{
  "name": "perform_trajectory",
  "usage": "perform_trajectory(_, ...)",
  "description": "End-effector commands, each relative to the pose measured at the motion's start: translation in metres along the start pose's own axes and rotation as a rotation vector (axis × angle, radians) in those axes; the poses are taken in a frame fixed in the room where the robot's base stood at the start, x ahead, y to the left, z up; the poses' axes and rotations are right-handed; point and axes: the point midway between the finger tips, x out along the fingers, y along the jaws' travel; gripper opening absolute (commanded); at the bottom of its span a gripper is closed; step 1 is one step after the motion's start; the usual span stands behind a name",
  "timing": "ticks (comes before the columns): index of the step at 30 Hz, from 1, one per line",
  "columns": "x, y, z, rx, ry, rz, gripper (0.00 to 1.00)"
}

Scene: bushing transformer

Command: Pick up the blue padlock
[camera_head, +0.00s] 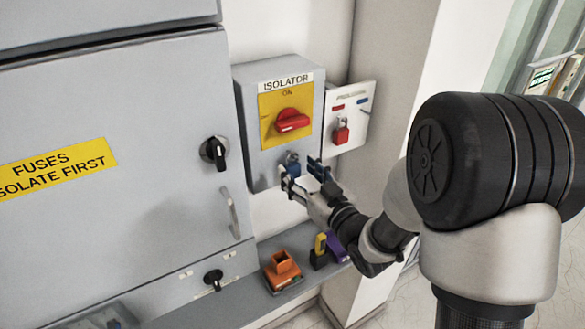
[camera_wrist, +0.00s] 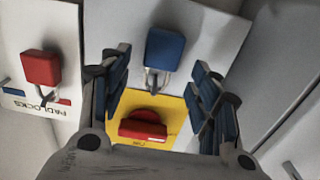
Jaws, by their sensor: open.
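The blue padlock (camera_wrist: 165,50) hangs by its shackle on the front of the grey isolator box, below the red rotary switch (camera_head: 291,121). In the head view the padlock (camera_head: 292,158) is small and partly hidden by my gripper (camera_head: 300,170). The wrist view appears upside down, with the red switch (camera_wrist: 142,125) below the padlock. My gripper (camera_wrist: 161,64) is open and empty, with one blue-padded finger on each side of the padlock in that view. I see gaps between both fingers and the padlock; the distance in depth is unclear.
A red padlock (camera_head: 341,131) hangs on a white padlock board (camera_head: 350,110) right of the isolator box (camera_head: 246,125). The grey fuse cabinet (camera_head: 150,165) stands left. An orange object (camera_head: 281,270) and a yellow-and-black object (camera_head: 320,250) sit on the ledge below.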

Motion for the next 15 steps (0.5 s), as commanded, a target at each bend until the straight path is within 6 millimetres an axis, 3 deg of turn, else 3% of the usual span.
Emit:
perform_trajectory(5, 0.018, 0.000, 0.001, 0.001, -0.001, 0.000, 0.57)
perform_trajectory(12, 0.019, 0.001, 0.001, 0.001, -0.001, 0.001, 0.57)
perform_trajectory(15, 0.019, 0.001, 0.001, 0.000, -0.001, 0.001, 0.50)
